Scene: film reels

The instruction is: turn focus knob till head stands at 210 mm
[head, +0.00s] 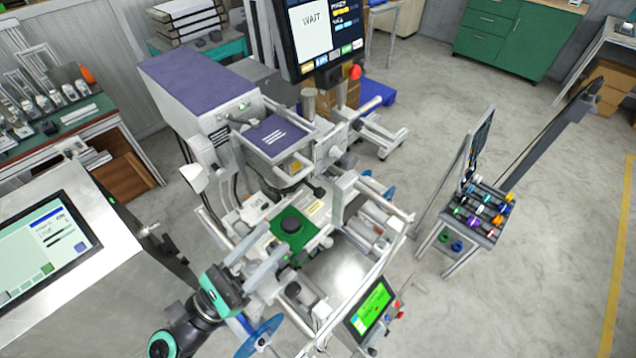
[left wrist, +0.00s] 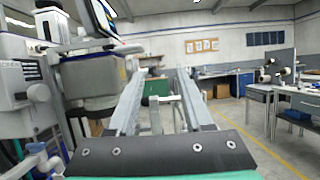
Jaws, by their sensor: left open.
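The machine's purple-topped head (head: 276,137) stands over the work bed in the head view. A smaller dark knob (head: 319,190) shows at the head's lower right. No millimetre reading is legible. My left gripper (head: 268,262) is in front of and below the green plate, apart from the black part. In the left wrist view its fingers (left wrist: 160,78) are spread with nothing gripped. My right gripper is not in view.
A monitor (head: 325,32) reading WAIT stands behind the head. A green-screened panel (head: 370,308) is at the front right, a blue reel (head: 262,338) at the front. A small rack with coloured items (head: 480,212) stands right. Open floor lies beyond it.

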